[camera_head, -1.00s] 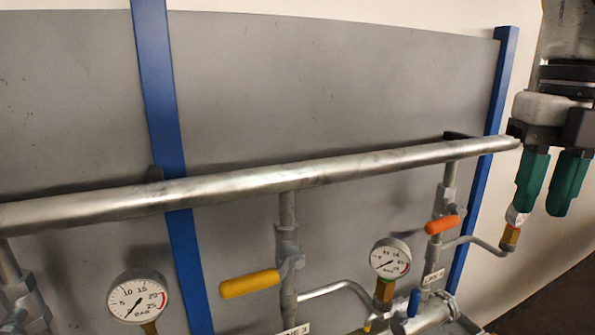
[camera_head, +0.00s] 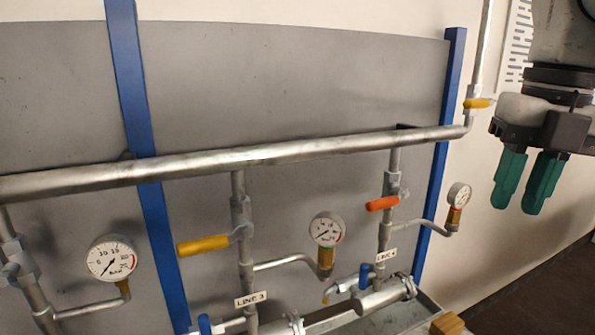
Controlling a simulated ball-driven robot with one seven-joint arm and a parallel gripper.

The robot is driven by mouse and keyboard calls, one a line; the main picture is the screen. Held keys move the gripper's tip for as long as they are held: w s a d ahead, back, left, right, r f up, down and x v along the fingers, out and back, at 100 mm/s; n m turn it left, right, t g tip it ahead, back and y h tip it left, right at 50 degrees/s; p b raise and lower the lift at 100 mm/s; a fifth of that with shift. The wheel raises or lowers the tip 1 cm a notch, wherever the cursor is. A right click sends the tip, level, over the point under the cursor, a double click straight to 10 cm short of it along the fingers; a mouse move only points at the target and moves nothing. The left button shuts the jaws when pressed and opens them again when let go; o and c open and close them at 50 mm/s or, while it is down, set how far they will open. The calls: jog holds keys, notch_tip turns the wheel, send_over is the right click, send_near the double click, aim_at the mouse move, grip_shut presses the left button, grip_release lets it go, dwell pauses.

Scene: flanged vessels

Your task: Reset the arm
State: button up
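My gripper (camera_head: 527,182) hangs at the upper right in the head view, pointing down, with two green fingers. A gap shows between the fingers and nothing is held there. It is to the right of the pipework and appears apart from it. The upper part of my arm is cut off by the frame's top edge.
A horizontal pipe (camera_head: 270,153) crosses a grey panel (camera_head: 290,75) with blue posts. Below it are a yellow handle (camera_head: 203,245), an orange handle (camera_head: 382,203), several gauges, and flanged vessels (camera_head: 385,297) in a tray. Plain wall and dark floor lie at right.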

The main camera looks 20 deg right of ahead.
jog(key=w+a+f+m+t+y, duration=0.3)
jog(key=w+a+f, duration=0.1)
jog(key=w, duration=0.2)
jog(key=w+a+f+m+t+y, duration=0.2)
jog(key=w+a+f+m, duration=0.15)
jog(key=w, duration=0.25)
jog(key=w+a+f+m+t+y, duration=0.1)
jog(key=a+f+m, duration=0.3)
jog(key=f, duration=0.5)
jog(key=w+a+f+m+t, duration=0.1)
jog(key=a+f+m, duration=0.1)
jog(key=f+m, duration=0.55)
jog(key=s+a+f+m+g+h, duration=0.1)
jog(key=s+f+m+g, duration=0.15)
jog(key=s+f, duration=0.6)
jog(key=s+a+f+m+g+h, duration=0.15)
jog(key=s+f+m, duration=0.3)
jog(key=f, duration=0.75)
jog(key=s+d+f+m+g+h, duration=0.1)
jog(key=s+f, duration=0.3)
jog(key=s, duration=0.4)
jog(key=s+d+f+m+g+h, duration=0.1)
jog(key=s+d+f+m+h, duration=0.2)
jog(key=s, duration=0.5)
jog(key=shift+s+d+f+g, duration=0.3)
jog(key=shift+d+f, duration=0.35)
jog(key=shift+d, duration=0.1)
